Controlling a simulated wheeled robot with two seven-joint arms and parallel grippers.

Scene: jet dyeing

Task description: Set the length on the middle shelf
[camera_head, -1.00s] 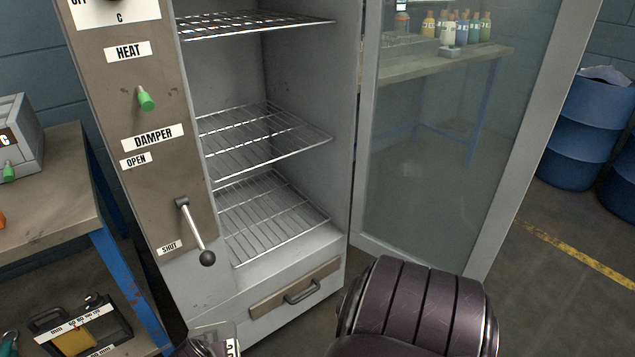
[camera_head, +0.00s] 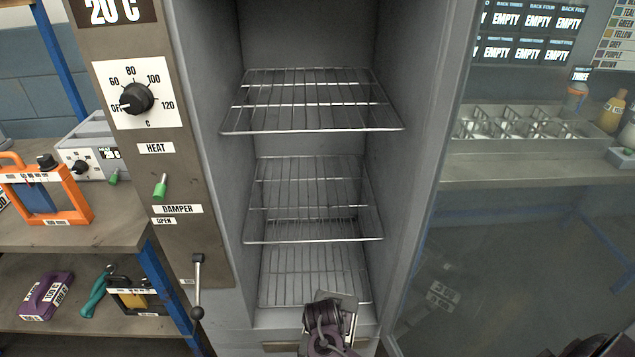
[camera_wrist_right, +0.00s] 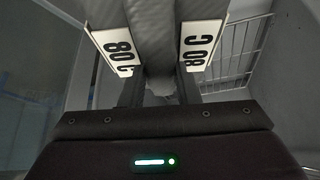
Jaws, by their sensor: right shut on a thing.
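The open cabinet holds three wire shelves. The middle shelf (camera_head: 313,239) is bare, between the upper shelf (camera_head: 310,131) and the lower shelf (camera_head: 312,285), which are bare where they show. My right gripper (camera_head: 325,312) is low at the cabinet's front, its tip overlapping the lower shelf in the picture. In the right wrist view it is shut on a grey length (camera_wrist_right: 152,35) with white "80 C" labels (camera_wrist_right: 117,50) on both sides. A wire shelf (camera_wrist_right: 235,50) shows beside it there. Only a small pale part of the load shows in the head view. My left gripper is not in view.
The glass door (camera_head: 500,230) stands open on the right. The control panel (camera_head: 180,120) on the left carries a dial (camera_head: 137,98) and a damper lever (camera_head: 198,285) pointing down. A bench (camera_head: 75,225) with orange and other labelled items stands further left.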

